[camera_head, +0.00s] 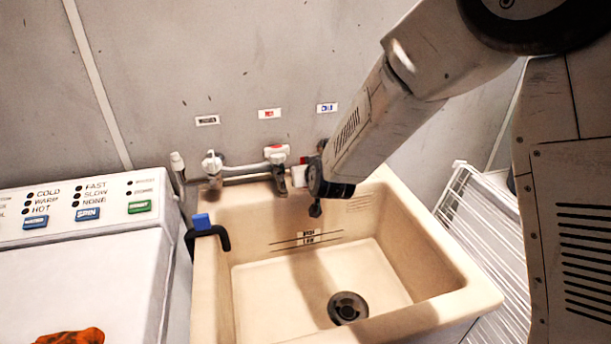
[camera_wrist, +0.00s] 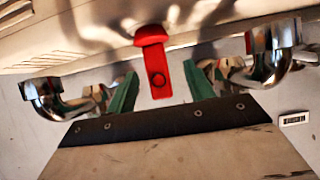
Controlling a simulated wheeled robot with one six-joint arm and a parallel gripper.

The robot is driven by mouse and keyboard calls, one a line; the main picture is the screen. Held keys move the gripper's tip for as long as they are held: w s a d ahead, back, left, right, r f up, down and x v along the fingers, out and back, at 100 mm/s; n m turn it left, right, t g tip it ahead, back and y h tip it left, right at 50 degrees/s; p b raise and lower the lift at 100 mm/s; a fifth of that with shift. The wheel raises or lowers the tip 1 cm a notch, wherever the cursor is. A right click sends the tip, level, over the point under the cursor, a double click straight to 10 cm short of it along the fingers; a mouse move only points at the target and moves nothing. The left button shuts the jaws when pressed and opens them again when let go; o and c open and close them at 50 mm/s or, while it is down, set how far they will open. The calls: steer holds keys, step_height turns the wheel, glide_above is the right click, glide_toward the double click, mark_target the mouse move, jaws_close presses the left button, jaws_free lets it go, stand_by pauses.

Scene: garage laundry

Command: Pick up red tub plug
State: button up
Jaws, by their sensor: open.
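The red tub plug (camera_wrist: 150,45) shows in the upper middle of the wrist view, with a wider red top and a flat tab with a round hole. It is near the pale sink rim or ledge. My gripper (camera_wrist: 160,82) is open, with one green finger on each side of the red tab and visible gaps to both. I cannot tell how deep the plug lies between the fingers. In the head view, my wrist hides most of the gripper at the sink's back edge. A small red patch shows just beside it there, but I cannot tell if it is the plug.
The beige sink (camera_head: 217,290) has a dark drain (camera_head: 347,307). Chrome taps (camera_wrist: 50,95) flank the gripper in the wrist view. A blue-topped black hook (camera_head: 207,232) sits on the sink's left rim. A washer (camera_head: 80,275) stands left, a white rack (camera_head: 490,240) right.

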steer(key=x, duration=0.5)
steer(key=shift+w+d+r, duration=0.1)
steer(key=shift+w, duration=0.3)
steer(key=c, duration=1.1)
steer(key=shift+r, duration=0.1)
